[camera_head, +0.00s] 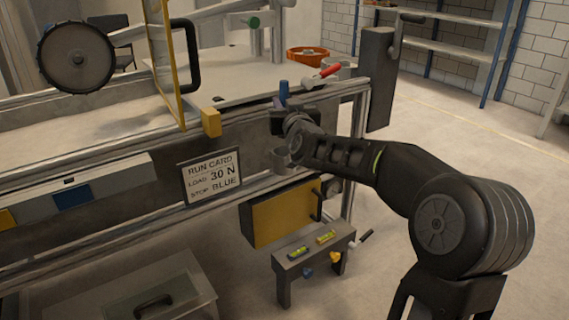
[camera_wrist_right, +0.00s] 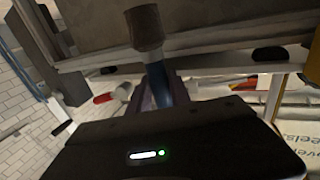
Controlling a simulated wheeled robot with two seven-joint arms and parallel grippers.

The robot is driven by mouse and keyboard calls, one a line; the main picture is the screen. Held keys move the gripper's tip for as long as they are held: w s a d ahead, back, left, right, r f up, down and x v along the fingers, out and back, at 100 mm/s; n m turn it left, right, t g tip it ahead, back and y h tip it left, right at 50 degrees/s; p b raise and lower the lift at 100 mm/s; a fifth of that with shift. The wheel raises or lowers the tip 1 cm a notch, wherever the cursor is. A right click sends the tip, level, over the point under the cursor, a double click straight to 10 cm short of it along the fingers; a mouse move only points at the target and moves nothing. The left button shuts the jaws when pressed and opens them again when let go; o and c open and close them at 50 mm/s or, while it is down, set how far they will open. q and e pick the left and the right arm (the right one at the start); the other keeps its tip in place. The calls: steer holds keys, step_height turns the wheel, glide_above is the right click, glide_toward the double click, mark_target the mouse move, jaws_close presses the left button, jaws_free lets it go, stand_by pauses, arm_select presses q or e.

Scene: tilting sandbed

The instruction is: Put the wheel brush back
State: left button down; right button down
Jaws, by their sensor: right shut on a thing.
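My right gripper (camera_head: 283,109) is shut on a blue handle (camera_head: 283,90), which I take to be the wheel brush. The handle's top stands above the jaws, in front of the sandbed's rail. In the right wrist view, the brush (camera_wrist_right: 168,85) has a blue shaft and a brown-grey cylindrical end (camera_wrist_right: 146,26). A grey rounded piece (camera_head: 282,160) shows below the gripper in the head view; I cannot tell whether it is the brush's end or a holder. My left gripper is not in view.
A run card (camera_head: 210,177) hangs on the front. A small bench (camera_head: 314,258) with levels stands below. Open floor lies right.

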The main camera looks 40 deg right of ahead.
steer(key=shift+s, duration=0.1)
step_height(320, 180, down, 5)
steer(key=shift+b, duration=1.1)
steer(key=shift+f+b, duration=0.9)
steer(key=shift+f, duration=1.6)
steer(key=shift+f, duration=0.15)
steer(key=c, duration=1.2)
jaws_free()
